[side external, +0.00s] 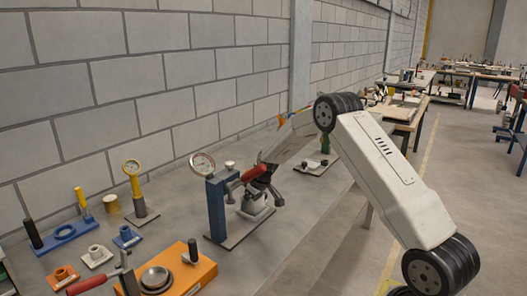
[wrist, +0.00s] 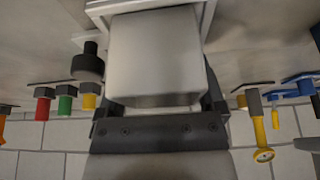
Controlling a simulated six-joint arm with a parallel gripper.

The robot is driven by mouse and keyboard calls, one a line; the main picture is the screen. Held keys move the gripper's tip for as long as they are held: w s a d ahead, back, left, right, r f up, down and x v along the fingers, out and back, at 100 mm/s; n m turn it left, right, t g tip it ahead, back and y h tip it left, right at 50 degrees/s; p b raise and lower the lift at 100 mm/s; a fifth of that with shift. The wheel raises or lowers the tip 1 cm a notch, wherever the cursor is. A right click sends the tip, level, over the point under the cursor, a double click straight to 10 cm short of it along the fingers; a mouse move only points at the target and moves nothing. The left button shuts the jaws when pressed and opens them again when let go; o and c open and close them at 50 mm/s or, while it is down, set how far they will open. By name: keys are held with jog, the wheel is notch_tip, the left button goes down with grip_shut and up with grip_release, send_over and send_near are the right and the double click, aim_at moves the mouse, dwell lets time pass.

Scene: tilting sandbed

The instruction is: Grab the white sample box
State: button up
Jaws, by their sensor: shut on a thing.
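The white sample box (wrist: 156,55) fills the middle of the wrist view as a plain pale block. My gripper (wrist: 158,103) is shut on it, with one dark finger at each side of the box. In the side external view my gripper (side external: 262,186) points down behind the blue post, and the box (side external: 257,201) shows only in part below it. A white frame or tray (wrist: 97,11) shows around the far end of the box in the wrist view. I cannot tell whether the box is touching it.
A blue post with a gauge (side external: 216,205) and a red-handled clamp (side external: 254,173) stand close beside my gripper. A yellow gauge stand (side external: 134,185) and an orange fixture (side external: 190,275) stand to the left. A block wall (side external: 150,85) runs behind the bench.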

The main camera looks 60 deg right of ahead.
jog(key=shift+r, duration=0.1)
jog(key=shift+r, duration=0.75)
jog(key=s+a+r, duration=0.2)
jog(key=s+r, duration=0.3)
jog(key=s, duration=0.1)
jog(key=s+a+r, duration=0.2)
jog(key=s+r, duration=0.4)
jog(key=s, duration=0.1)
jog(key=shift+a+r, duration=0.15)
jog(key=shift+a, duration=0.2)
jog(key=shift+s+d, duration=0.15)
